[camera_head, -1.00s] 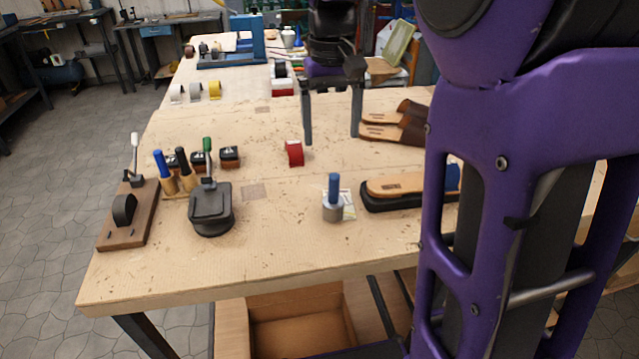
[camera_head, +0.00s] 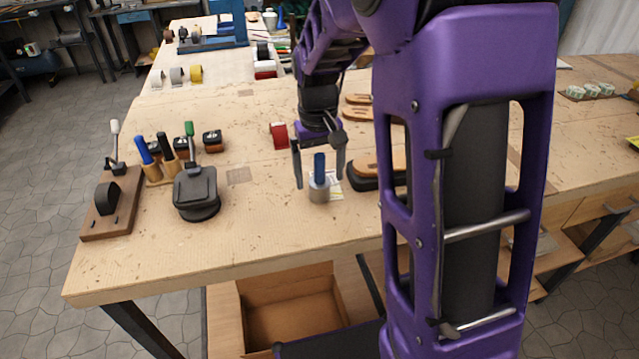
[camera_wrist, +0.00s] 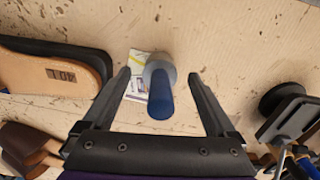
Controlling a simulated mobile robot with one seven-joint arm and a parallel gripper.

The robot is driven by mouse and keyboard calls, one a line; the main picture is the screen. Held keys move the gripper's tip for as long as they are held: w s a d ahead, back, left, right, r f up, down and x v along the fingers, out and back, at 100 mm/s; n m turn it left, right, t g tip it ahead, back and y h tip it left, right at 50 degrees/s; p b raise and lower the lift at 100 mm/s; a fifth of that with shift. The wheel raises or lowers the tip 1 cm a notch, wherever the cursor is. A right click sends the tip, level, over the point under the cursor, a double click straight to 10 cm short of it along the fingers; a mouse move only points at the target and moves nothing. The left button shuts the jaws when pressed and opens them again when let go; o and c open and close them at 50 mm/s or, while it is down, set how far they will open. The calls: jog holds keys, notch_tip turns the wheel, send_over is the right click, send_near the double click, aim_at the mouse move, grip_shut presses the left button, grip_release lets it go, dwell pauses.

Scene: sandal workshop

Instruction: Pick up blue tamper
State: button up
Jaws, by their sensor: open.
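The blue tamper, with a blue handle on a grey metal base, stands upright on the wooden bench; its handle (camera_head: 319,167) shows in the head view, and it also shows in the wrist view (camera_wrist: 160,98). A small printed card (camera_wrist: 137,77) lies beside its base. My gripper (camera_head: 320,183) is open, with its fingers on either side of the tamper's handle in the head view. In the wrist view my gripper (camera_wrist: 160,82) has the tamper between its fingers, with gaps on both sides and no visible contact.
A black press stand (camera_head: 197,190) and a wooden lever tool (camera_head: 112,203) are at left. The bench front is clear.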

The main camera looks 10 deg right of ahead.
aim_at(320, 154)
notch_tip(320, 154, down, 2)
jog(key=shift+f, duration=0.1)
grip_shut()
dwell(0.5)
notch_tip(320, 154, up, 10)
jog(key=shift+r+p, duration=0.1)
jog(key=shift+p, duration=0.3)
